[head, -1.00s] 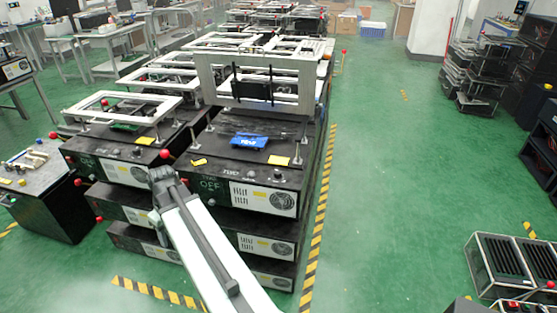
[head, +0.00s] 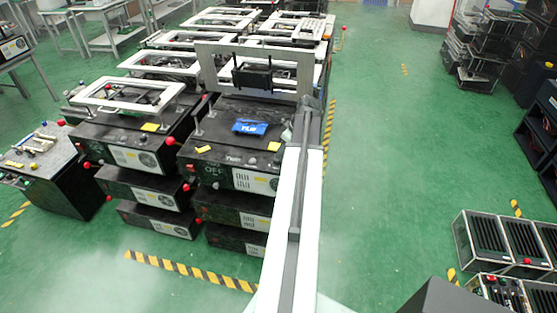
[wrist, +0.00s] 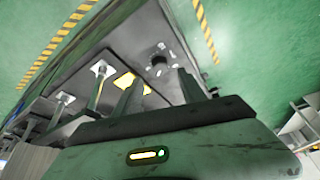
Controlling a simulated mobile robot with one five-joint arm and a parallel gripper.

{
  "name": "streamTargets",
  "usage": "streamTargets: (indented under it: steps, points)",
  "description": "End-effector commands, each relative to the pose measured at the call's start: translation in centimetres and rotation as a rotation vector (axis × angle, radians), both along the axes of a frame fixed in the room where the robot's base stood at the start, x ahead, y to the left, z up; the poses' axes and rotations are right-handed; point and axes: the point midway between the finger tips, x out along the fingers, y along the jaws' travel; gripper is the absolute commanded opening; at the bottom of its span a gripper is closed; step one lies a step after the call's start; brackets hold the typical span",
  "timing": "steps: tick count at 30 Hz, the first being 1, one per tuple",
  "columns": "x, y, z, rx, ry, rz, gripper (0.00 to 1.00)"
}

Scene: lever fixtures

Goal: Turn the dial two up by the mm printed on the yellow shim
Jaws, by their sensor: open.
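My gripper (head: 312,104) is at the upper right side of the front black machine (head: 237,178) in the head view. In the wrist view my gripper (wrist: 160,92) has its two fingers apart, with nothing seen between them. A dark round knob with pale marks around it (wrist: 158,65) sits beyond the fingers; I cannot tell whether it is dial two. Small yellow pieces lie on the machine's top, one at the left (head: 204,149) and one at the right (head: 273,146). I cannot tell which is the shim, and no mm figure is readable.
A blue piece with white print (head: 250,127) lies on the machine's top. An upright pale frame (head: 205,75) stands behind it. Another machine (head: 125,138) with a white frame adjoins on the left. The green floor to the right (head: 385,170) is clear; black ribbed boxes (head: 490,240) stand farther right.

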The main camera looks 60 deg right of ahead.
Motion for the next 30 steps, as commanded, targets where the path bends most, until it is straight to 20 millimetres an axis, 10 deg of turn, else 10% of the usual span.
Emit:
streamTargets:
  steps: [9, 18, 24, 30]
  points:
    - [2.1, -0.1, -5.7, 0.001, 0.001, 0.001, 0.49]
    - [2.4, -0.1, -5.7, 0.0, 0.001, 0.0, 0.49]
    - [2.4, -0.1, -5.7, 0.0, 0.001, 0.0, 0.0]
    - [2.3, 0.2, -5.7, 0.004, 0.002, -0.006, 0.0]
